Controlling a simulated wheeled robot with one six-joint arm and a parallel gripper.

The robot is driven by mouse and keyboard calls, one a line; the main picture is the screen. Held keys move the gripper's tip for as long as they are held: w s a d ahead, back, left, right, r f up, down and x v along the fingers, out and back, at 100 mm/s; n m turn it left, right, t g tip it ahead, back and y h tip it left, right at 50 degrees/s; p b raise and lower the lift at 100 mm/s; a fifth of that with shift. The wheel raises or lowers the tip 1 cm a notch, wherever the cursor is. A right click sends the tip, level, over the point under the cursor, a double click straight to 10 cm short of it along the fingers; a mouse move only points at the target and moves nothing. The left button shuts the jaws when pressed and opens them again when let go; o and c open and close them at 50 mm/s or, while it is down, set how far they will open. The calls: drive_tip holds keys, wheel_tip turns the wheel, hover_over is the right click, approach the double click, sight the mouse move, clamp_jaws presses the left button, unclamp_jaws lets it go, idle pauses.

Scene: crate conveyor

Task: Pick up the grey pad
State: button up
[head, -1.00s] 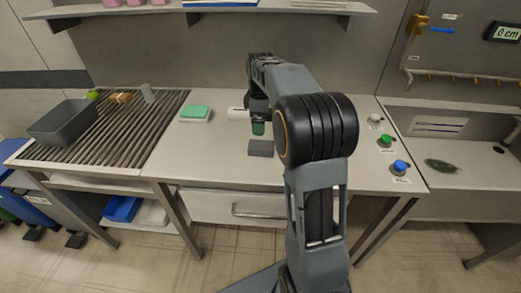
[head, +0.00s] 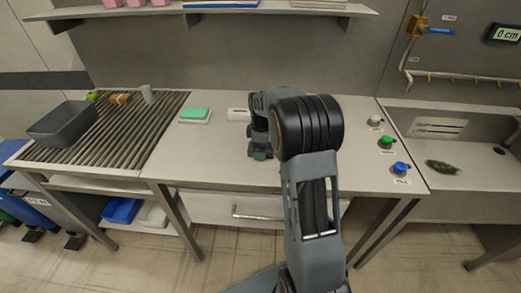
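My gripper (head: 260,154) points down at the front middle of the worktable, over the spot where the grey pad lay. Its dark body and greenish fingertips cover that spot, and I cannot make out the pad now. I cannot see whether the fingers are open or shut, or whether they touch the pad.
A green sponge (head: 195,112) on a white tray lies left of my gripper, and a white object (head: 238,114) lies behind it. A roller conveyor with a grey crate (head: 62,123) is at left. Green (head: 386,141) and blue (head: 400,167) knobs are at right.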

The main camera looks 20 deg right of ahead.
drive_tip(key=shift+f, duration=0.2)
drive_tip(key=shift+c, duration=0.4)
drive_tip(key=c, duration=0.9)
drive_tip(key=shift+r, duration=0.2)
drive_tip(key=shift+r, duration=0.25)
wheel_tip(320, 180, up, 2)
drive_tip(key=shift+r, duration=0.1)
drive_tip(key=s+d+r, duration=0.1)
drive_tip(key=r, duration=0.1)
drive_tip(key=s+r, duration=0.2)
drive_tip(key=s+d+r, duration=0.1)
drive_tip(key=r, duration=0.1)
drive_tip(key=shift+s+d+r, duration=0.2)
drive_tip(key=shift+s+d, duration=0.1)
drive_tip(key=shift+d, duration=0.05)
drive_tip(key=shift+s+d+r+b, duration=0.15)
drive_tip(key=shift+s+d+r, duration=0.55)
drive_tip(key=shift+s, duration=0.55)
drive_tip(key=shift+s+d+r+b, duration=0.2)
drive_tip(key=shift+s+d+r, duration=0.45)
drive_tip(key=shift+s, duration=0.6)
drive_tip(key=shift+s+d+r+b, duration=0.15)
drive_tip(key=shift+s+d+r, duration=0.3)
drive_tip(key=shift+s+d, duration=0.6)
